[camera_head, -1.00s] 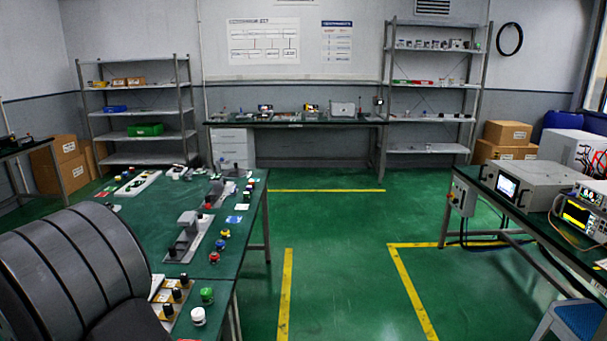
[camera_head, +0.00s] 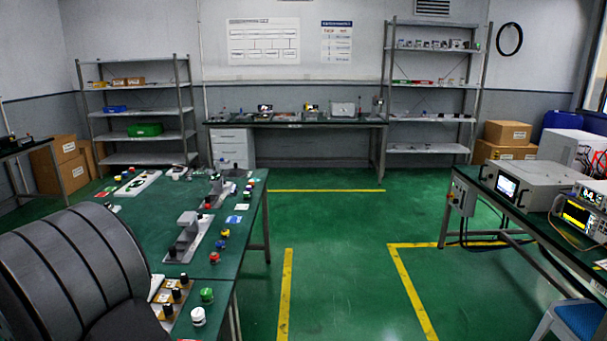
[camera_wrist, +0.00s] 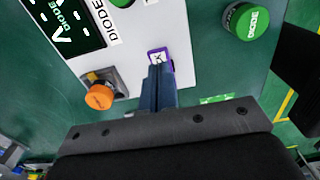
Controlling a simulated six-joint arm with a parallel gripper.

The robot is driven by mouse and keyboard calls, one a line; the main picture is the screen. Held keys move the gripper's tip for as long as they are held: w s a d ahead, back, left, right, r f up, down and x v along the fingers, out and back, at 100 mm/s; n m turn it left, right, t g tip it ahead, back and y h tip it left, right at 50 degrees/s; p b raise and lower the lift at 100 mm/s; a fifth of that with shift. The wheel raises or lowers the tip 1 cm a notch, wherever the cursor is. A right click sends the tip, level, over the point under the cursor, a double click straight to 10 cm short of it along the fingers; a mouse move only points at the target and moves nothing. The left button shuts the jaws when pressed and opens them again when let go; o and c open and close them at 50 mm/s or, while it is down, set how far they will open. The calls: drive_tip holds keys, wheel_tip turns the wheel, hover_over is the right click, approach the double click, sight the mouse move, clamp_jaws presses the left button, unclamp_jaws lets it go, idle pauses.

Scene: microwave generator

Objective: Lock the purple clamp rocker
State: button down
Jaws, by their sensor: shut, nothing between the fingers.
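The purple clamp rocker (camera_wrist: 158,55) shows in the wrist view as a small purple-edged piece with a white face and a dark mark. It sits at the lower right edge of a white panel (camera_wrist: 145,22). My gripper (camera_wrist: 157,72) is shut, with its blue-grey fingers together and nothing between them. The fingertips are right at the near edge of the rocker and hide part of it. I cannot tell whether they touch it. In the head view I cannot make out the rocker or my fingertips.
In the wrist view an orange knob (camera_wrist: 99,97) on a grey mount is left of the fingers. A dark display (camera_wrist: 62,20) is upper left. The green bench (camera_head: 140,215) holds several devices and caps.

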drive_tip(key=shift+f, duration=1.1)
idle(0.4)
drive_tip(key=shift+r, duration=3.5)
wheel_tip(320, 180, down, 7)
drive_tip(key=shift+r, duration=0.15)
drive_tip(key=a+r+m, duration=0.1)
drive_tip(key=a+r, duration=0.1)
drive_tip(key=r, duration=0.4)
drive_tip(key=a+r+m, duration=0.1)
drive_tip(key=a+r, duration=0.2)
drive_tip(key=r, duration=0.3)
drive_tip(key=shift+w+a+r+m, duration=0.15)
drive_tip(key=shift+a+r+m, duration=0.15)
drive_tip(key=shift+a+r, duration=0.1)
